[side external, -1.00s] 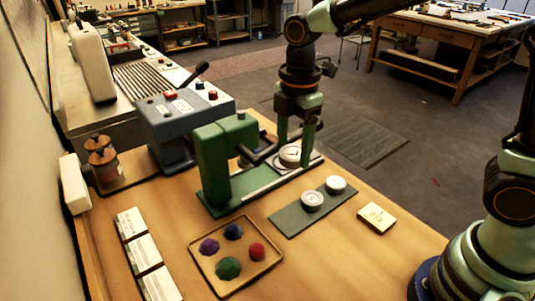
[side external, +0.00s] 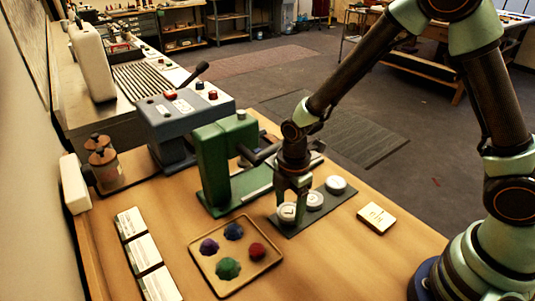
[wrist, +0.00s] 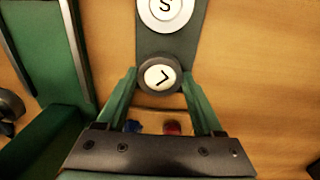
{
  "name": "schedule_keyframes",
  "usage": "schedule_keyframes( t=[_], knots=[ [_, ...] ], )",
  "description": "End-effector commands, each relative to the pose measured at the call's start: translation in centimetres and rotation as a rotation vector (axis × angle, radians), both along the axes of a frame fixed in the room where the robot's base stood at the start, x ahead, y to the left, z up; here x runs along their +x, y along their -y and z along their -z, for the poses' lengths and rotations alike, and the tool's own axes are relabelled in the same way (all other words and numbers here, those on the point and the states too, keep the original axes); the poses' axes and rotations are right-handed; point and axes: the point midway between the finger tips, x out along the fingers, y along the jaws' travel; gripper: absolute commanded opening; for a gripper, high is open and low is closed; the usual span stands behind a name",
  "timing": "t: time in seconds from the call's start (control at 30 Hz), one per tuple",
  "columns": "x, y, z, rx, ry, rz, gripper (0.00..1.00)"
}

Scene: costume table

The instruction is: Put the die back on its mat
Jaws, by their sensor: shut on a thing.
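The die (side external: 287,212) is a pale round disc with a dark angular mark; in the wrist view the die (wrist: 160,80) shows a grey rim. My gripper (side external: 291,203) is shut on it, one finger on each side. The mat (side external: 292,229) is a dark grey-green strip, also seen in the wrist view (wrist: 187,48). The die is over the mat's end nearest the tray, in line with two pale discs. I cannot tell whether it touches the mat. In the wrist view my gripper (wrist: 160,74) points down at that end.
A middle disc (side external: 314,201) sits close beside the die, and a far disc (side external: 336,184) stands beyond it. The green press (side external: 213,165) is left of my gripper. A tray (side external: 224,286) of coloured lumps lies in front. A small card (side external: 376,218) lies right; bare table surrounds it.

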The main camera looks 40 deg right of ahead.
Motion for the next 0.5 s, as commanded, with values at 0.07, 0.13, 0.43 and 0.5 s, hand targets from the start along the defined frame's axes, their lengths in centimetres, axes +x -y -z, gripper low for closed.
schedule_keyframes(
  t=[0.07,0.13,0.43,0.5],
  knots=[
    [0.02,0.0,0.44,0.0,0.0,0.0,0.0],
    [0.06,-0.02,0.49,0.001,0.002,0.0,0.0],
    [0.05,-0.01,0.76,0.0,0.001,0.0,0.0],
    [0.02,0.0,0.76,0.0,0.001,0.0,0.92]
  ],
)
